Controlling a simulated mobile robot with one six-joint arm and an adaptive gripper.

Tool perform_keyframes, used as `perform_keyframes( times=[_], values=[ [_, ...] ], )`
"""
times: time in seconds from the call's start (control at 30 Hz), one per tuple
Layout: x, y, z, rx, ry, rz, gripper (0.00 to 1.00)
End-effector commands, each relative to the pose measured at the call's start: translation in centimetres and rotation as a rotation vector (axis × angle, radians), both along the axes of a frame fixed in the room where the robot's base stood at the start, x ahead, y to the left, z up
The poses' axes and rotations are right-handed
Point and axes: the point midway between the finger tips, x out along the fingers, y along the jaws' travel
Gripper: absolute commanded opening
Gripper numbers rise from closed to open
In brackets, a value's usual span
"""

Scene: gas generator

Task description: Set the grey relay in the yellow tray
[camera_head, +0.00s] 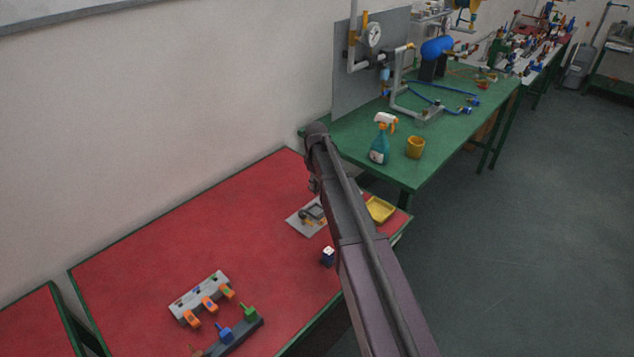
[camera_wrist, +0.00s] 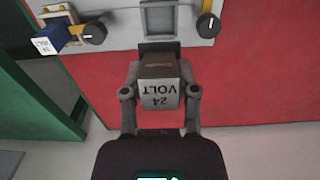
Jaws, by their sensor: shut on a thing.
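The grey relay (camera_wrist: 160,94) is between the fingers of my gripper (camera_wrist: 160,91) in the wrist view. Its light face reads "24 VOLT", upside down in the picture. My gripper is shut on it, in front of a light grey panel with dark knobs. Whether the relay's far end touches the panel cannot be told. In the head view the yellow tray (camera_head: 380,209) lies on the red table, right of my arm, partly hidden by it, and its visible inside looks empty.
The grey panel (camera_head: 305,217) lies on the red table (camera_head: 190,240), left of my arm. A dark blue block (camera_head: 328,257) with a white top stands near the front edge. Racks with coloured parts (camera_head: 203,298) are at the front left. A spray bottle (camera_head: 381,140) stands on the green table.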

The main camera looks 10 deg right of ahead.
Motion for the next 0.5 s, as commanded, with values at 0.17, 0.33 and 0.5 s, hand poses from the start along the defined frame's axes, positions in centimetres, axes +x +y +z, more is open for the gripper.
perform_keyframes(
  times=[0.17, 0.33, 0.5],
  values=[
    [-0.01, 0.01, 0.00, 0.000, 0.000, 0.000, 0.00],
    [-0.02, -0.01, -0.01, 0.000, 0.000, -0.002, 0.00],
    [-0.23, -0.31, -0.13, -0.002, 0.002, -0.035, 0.00]
  ],
)
